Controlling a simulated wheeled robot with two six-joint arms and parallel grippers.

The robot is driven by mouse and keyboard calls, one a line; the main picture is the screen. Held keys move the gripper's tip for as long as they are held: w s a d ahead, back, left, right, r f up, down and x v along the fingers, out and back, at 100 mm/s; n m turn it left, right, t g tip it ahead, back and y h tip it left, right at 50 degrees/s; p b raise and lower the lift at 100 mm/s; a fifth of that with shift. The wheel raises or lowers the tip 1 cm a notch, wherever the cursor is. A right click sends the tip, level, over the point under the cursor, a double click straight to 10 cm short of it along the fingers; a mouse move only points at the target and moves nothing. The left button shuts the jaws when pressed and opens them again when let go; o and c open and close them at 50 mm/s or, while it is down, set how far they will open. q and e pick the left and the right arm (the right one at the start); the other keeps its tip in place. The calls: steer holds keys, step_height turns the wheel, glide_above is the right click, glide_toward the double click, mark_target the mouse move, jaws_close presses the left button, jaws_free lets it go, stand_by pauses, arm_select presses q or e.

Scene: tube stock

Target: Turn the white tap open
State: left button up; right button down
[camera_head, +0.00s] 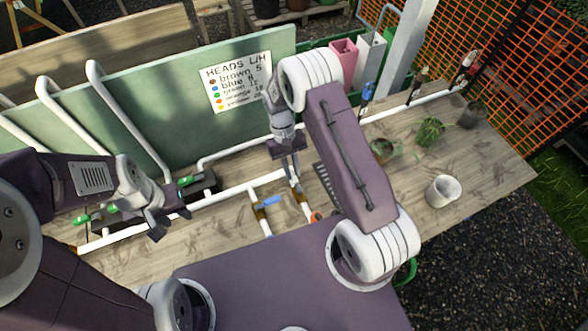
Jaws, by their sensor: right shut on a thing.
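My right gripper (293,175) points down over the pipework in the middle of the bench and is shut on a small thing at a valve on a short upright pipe. That thing appears to be the white tap's handle, mostly hidden by the fingers, so its turn angle cannot be told. A blue-handled tap (271,201) is just left of these fingers and an orange-handled tap (315,217) just right and nearer. My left gripper (170,225) is at the left over the white pipe, with its fingers apart and nothing between them.
Green-handled taps (189,181) are near my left gripper. A white main pipe (222,196) runs along the wooden bench (487,180). A white cup (443,191) and several plant pots stand at the right. A sign (238,82) hangs on the green back board (180,100).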

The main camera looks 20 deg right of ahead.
stand_by(0.5)
steer(key=c, duration=1.4)
jaws_free()
steer(key=shift+a, duration=0.1)
steer(key=shift+o, duration=0.2)
steer(key=shift+w+r, duration=0.15)
steer(key=shift+r, duration=0.05)
steer(key=b+v, duration=0.2)
steer(key=v, duration=0.6)
steer(key=shift+r, duration=0.3)
steer(key=shift+f, duration=0.1)
